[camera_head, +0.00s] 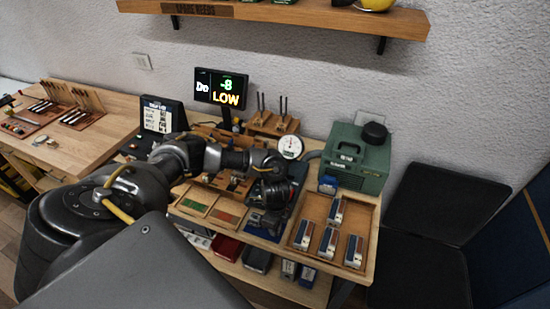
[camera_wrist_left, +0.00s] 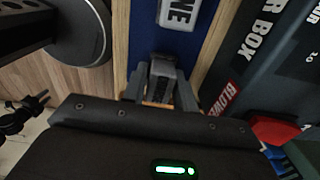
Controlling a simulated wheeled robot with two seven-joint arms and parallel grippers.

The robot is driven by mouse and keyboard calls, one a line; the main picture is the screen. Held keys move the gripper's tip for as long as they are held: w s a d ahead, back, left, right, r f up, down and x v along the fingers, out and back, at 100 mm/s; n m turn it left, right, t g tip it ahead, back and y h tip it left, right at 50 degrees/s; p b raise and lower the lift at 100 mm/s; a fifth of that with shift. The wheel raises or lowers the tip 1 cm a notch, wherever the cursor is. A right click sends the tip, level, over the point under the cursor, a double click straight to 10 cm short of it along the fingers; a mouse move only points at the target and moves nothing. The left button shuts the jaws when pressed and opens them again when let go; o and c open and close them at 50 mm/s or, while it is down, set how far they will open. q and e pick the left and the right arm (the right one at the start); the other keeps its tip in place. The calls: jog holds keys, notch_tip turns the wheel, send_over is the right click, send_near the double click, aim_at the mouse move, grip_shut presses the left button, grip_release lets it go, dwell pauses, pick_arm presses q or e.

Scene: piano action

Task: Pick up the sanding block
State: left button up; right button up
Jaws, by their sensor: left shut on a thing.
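My left arm reaches in from the left in the head view, and its gripper (camera_head: 275,194) is over the bench near the blue mat. In the left wrist view the left gripper (camera_wrist_left: 162,88) is shut on a small grey block with a tan part, which I take to be the sanding block (camera_wrist_left: 162,72). It sits between the fingers, above or at the edge of a blue mat (camera_wrist_left: 205,42); I cannot tell whether it touches. In the head view the block cannot be made out clearly behind the gripper. My right gripper is not in view.
A wooden tray (camera_head: 310,211) with several small blocks lies to the right. A green machine (camera_head: 358,164) stands behind it.

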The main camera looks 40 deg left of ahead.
pick_arm(q)
jog(key=shift+r+b, duration=0.35)
jog(key=shift+r, duration=0.25)
jog(key=shift+r+b, duration=0.3)
jog(key=shift+r, duration=0.4)
jog(key=s+d+r+p, duration=0.3)
jog(key=s+d+r, duration=0.5)
jog(key=s+r, duration=0.2)
jog(key=shift+s+r, duration=0.2)
jog(key=shift+s, duration=0.65)
